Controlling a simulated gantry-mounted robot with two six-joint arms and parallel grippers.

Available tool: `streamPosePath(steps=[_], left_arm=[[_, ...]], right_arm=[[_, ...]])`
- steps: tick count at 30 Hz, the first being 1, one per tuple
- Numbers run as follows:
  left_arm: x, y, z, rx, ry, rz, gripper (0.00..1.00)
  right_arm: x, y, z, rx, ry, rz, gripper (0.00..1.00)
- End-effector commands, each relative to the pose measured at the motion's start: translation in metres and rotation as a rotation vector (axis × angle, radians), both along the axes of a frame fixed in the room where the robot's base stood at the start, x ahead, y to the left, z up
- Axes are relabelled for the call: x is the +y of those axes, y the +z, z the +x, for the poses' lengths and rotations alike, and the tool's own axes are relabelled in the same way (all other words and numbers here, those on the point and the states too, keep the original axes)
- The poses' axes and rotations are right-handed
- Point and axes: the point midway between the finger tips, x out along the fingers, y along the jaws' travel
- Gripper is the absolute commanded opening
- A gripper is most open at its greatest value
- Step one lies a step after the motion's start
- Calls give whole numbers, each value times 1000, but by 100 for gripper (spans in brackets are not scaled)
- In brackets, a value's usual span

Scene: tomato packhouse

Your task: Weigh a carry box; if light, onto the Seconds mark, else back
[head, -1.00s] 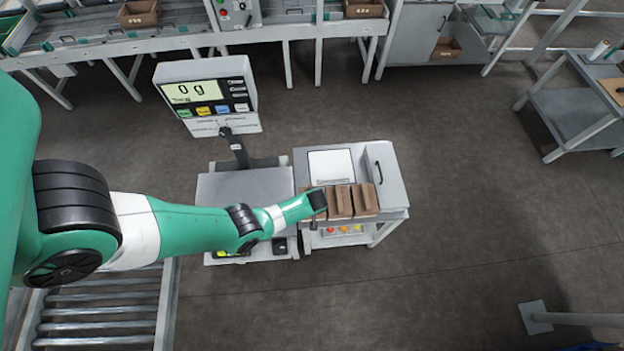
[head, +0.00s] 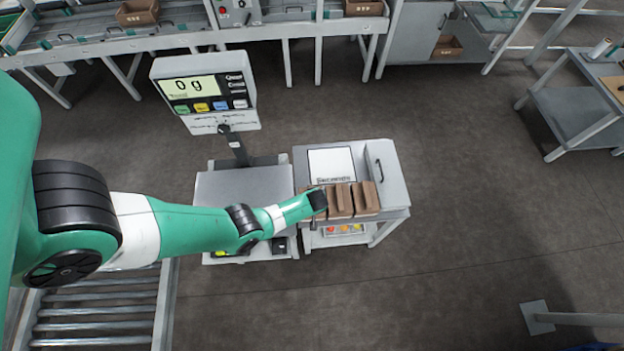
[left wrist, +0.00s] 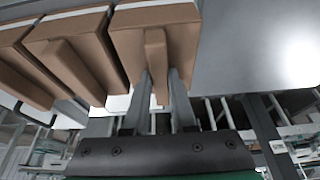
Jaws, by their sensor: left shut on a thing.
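Three brown carry boxes stand in a row on the small side table (head: 398,212): a right one (head: 366,198), a middle one (head: 341,200) and a left one mostly hidden behind my gripper. My left gripper (left wrist: 160,82) is shut on the raised handle of the nearest carry box (left wrist: 188,48); in the head view it reaches the left end of the row. The scale's display (head: 194,87) reads 0 g, and its flat weighing plate (head: 240,187) is bare. The white Seconds mark (head: 331,164) is empty, behind the boxes. My right gripper is not in view.
The scale's display post (head: 233,145) rises behind the plate. A roller conveyor (head: 100,311) lies at lower left. Open floor lies to the right.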

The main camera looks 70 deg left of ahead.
Motion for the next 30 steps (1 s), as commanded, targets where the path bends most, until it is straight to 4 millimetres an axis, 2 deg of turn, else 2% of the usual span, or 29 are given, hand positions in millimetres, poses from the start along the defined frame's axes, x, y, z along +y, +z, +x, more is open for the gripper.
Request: streamPosePath(steps=[5, 6, 11, 17, 21, 30], left_arm=[[0, -3, 0, -1, 0, 1, 0], [0, -2, 1, -1, 0, 1, 30], [0, -2, 0, -1, 0, 1, 59], [0, -2, 0, 0, 0, 0, 59], [0, -3, 0, 1, 0, -1, 39], [0, -3, 0, 0, 0, 0, 39]], right_arm=[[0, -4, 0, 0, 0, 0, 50], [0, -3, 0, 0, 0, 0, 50], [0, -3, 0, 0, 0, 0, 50], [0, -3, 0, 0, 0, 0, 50], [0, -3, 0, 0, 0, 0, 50], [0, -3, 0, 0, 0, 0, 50]])
